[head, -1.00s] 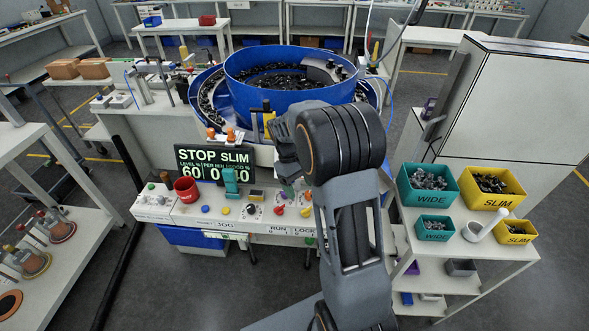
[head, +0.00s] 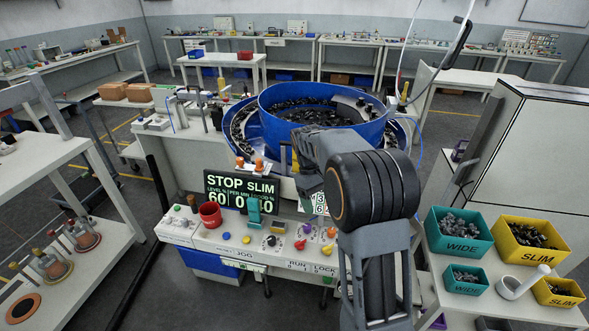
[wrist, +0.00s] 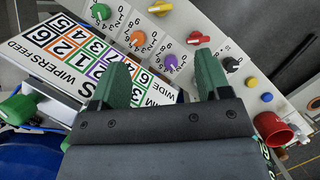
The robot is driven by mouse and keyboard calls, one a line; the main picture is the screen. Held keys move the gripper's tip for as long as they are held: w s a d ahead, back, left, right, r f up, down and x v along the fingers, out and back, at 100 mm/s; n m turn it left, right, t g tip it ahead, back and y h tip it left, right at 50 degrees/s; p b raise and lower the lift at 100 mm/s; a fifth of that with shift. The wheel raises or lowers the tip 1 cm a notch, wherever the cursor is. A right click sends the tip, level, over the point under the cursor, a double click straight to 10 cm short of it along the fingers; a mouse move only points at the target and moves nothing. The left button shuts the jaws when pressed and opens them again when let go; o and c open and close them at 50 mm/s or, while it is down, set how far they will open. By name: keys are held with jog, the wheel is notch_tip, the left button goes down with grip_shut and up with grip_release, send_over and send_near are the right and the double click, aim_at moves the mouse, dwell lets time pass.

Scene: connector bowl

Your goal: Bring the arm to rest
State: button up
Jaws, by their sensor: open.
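My arm rises at the right of the middle in the head view, with its dark round joint bent towards the control panel (head: 222,238). My gripper (wrist: 160,82) shows in the wrist view with two green fingers spread apart and nothing between them. It hangs over a tilted number card (wrist: 85,58) marked "WIPERS FEED" and a row of coloured knobs, including a purple knob (wrist: 171,61) and an orange knob (wrist: 138,39). The fingers overlap the card in the picture; I cannot tell the gap to it.
A blue bowl feeder (head: 275,125) full of dark parts stands behind the panel. A display (head: 240,196) reads "STOP SLIM". A red cup (head: 210,215) stands on the panel. Teal and yellow bins, one a WIDE bin (head: 463,250), sit on the right shelf. A grey cabinet (head: 520,150) stands behind.

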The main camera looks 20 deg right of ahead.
jog(key=s+a+r+m+t, duration=0.1)
jog(key=s+a+t, duration=0.1)
jog(key=s, duration=0.3)
jog(key=s+a+r+m+t, duration=0.1)
jog(key=s+a+t, duration=0.1)
jog(key=s, duration=0.4)
jog(key=s+a+r+m+t+y, duration=0.1)
jog(key=s+a+r+t, duration=0.1)
jog(key=s+t, duration=0.2)
jog(key=shift+s+a, duration=0.4)
jog(key=shift+s, duration=0.3)
